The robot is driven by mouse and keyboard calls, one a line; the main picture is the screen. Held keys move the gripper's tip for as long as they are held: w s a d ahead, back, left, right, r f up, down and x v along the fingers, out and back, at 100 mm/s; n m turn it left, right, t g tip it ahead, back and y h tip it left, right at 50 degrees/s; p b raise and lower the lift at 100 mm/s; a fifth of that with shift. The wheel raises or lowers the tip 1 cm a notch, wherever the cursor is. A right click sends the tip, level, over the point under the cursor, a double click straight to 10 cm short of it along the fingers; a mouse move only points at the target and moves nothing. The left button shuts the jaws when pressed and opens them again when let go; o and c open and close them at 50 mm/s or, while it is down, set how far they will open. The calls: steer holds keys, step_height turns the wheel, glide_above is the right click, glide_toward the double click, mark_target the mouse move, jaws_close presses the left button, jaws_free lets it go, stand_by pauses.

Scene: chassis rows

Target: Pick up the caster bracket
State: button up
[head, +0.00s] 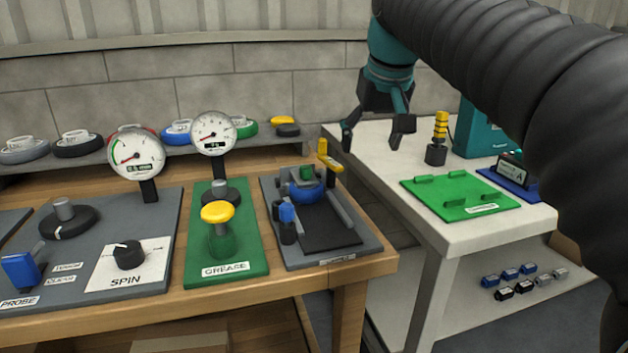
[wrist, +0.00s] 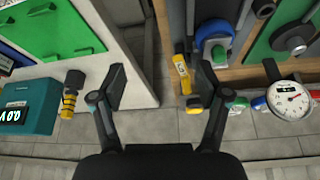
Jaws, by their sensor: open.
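My gripper (head: 374,132) is open and empty, pointing down near the back left corner of the white table (head: 462,232). In the wrist view, my gripper (wrist: 162,88) has the gap between the white table and the wooden bench between its fingers. No part is plainly marked as the caster bracket. A blue round part with a green piece on top (head: 306,188), perhaps a caster, sits in the grey fixture (head: 350,250) on the bench's right end. The blue part also shows in the wrist view (wrist: 213,32), apart from my gripper.
A yellow upright part (head: 327,153) stands at the fixture's back. A black-and-yellow post (head: 437,145), a green plate (head: 462,197) and a teal box (head: 478,130) are on the white table. Gauges (head: 212,133) stand on the bench. Several small blocks (head: 525,280) lie on the lower shelf.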

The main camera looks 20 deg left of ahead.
steer(key=r+n, duration=0.2)
glide_above(303, 184)
steer(key=w+d, duration=0.1)
steer(key=w, duration=0.1)
steer(key=shift+a+f+g, duration=0.2)
steer(key=shift+f+g, duration=0.05)
steer(key=shift+g, duration=0.05)
steer(key=shift+y, duration=0.3)
steer(key=b+x, duration=0.1)
steer(key=x, duration=0.7)
steer(key=shift+f, duration=0.2)
steer(key=shift+b+x, duration=0.7)
steer(key=shift+x, duration=1.85)
steer(key=shift+s+a, duration=0.1)
steer(key=shift+s, duration=0.05)
steer(key=c, duration=1.4)
jaws_close()
steer(key=shift+r, duration=0.2)
